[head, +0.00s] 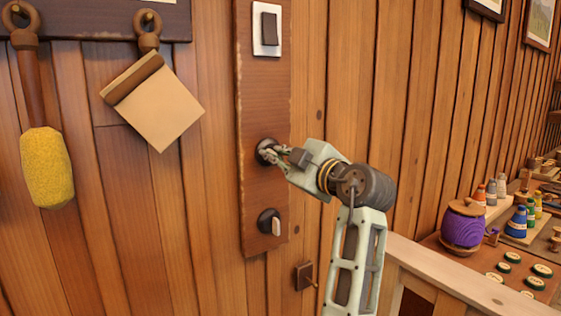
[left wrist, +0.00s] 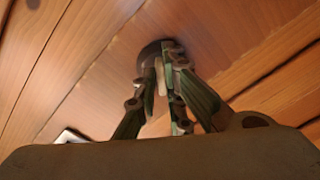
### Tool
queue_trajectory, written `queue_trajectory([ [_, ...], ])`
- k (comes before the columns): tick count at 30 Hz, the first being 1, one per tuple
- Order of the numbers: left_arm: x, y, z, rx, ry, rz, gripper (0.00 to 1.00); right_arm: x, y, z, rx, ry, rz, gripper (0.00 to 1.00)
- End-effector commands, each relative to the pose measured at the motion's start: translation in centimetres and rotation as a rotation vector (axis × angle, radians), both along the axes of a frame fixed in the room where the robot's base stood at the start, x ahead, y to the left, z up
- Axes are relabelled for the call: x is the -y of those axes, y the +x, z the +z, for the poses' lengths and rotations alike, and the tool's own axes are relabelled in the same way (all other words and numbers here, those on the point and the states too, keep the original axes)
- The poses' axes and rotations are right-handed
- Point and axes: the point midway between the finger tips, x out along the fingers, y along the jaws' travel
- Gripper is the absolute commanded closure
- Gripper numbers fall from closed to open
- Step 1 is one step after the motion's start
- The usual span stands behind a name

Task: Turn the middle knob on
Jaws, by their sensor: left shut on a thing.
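A narrow upright wooden panel (head: 264,100) is fixed to the plank wall. It carries a rocker switch (head: 267,29) on a white plate at the top, a dark round knob in the middle and a lower knob (head: 269,222) with a pale grip. My left gripper (head: 272,153) is at the middle knob, with its fingers shut on it and hiding most of it. In the left wrist view the middle knob (left wrist: 152,49) shows as a dark round base with a pale grip between the fingers (left wrist: 168,85). My right gripper is not in view.
A yellow roller (head: 46,168) and a tan scraper (head: 152,100) hang on pegs at the left. A small hook plate (head: 305,276) is below the panel. A workbench at the right holds a purple spool (head: 462,226) and several paint bottles (head: 517,221).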

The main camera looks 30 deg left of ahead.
Motion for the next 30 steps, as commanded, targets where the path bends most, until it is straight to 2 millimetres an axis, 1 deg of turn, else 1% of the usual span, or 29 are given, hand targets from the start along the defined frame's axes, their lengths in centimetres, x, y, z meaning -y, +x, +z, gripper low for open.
queue_trajectory([
  [7, 0.0, 0.0, 0.0, -0.215, 0.091, 0.001, 1.00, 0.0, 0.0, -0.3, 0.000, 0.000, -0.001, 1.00],
  [18, 0.0, 0.1, 0.1, -0.534, 0.223, -0.001, 1.00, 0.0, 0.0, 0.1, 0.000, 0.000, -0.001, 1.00],
  [24, 0.1, 0.1, 0.1, -0.681, 0.284, -0.001, 1.00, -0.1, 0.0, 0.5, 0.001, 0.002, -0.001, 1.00],
  [30, 0.0, 0.1, 0.1, -0.788, 0.329, 0.000, 1.00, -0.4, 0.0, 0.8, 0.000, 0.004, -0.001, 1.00],
])
